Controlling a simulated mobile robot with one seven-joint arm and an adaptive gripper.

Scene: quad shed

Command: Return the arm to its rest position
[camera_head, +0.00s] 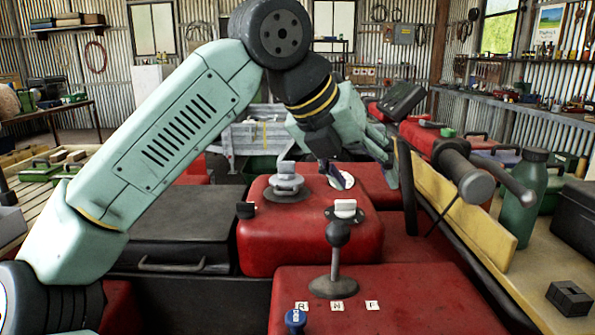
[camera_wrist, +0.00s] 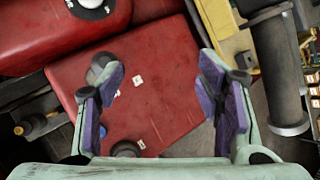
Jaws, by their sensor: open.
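My arm rises from the lower left of the head view, bends at the top and comes down to my gripper (camera_head: 364,180). My gripper is open and empty, above the red quad body (camera_head: 262,245). In the wrist view its two purple-padded fingers (camera_wrist: 160,78) stand wide apart with nothing between the pads. Below them lies a red panel (camera_wrist: 165,108) with small white labels. In the head view a lever with a dark round knob (camera_head: 338,234) stands behind the lettered labels (camera_head: 337,306).
A dark handlebar grip (camera_head: 468,175) stands close to the right of my gripper. A workbench (camera_head: 533,262) on the right bears a green bottle (camera_head: 525,200) and a dark block (camera_head: 569,298). A dark case (camera_head: 178,232) is at left. Open air lies above the quad's front.

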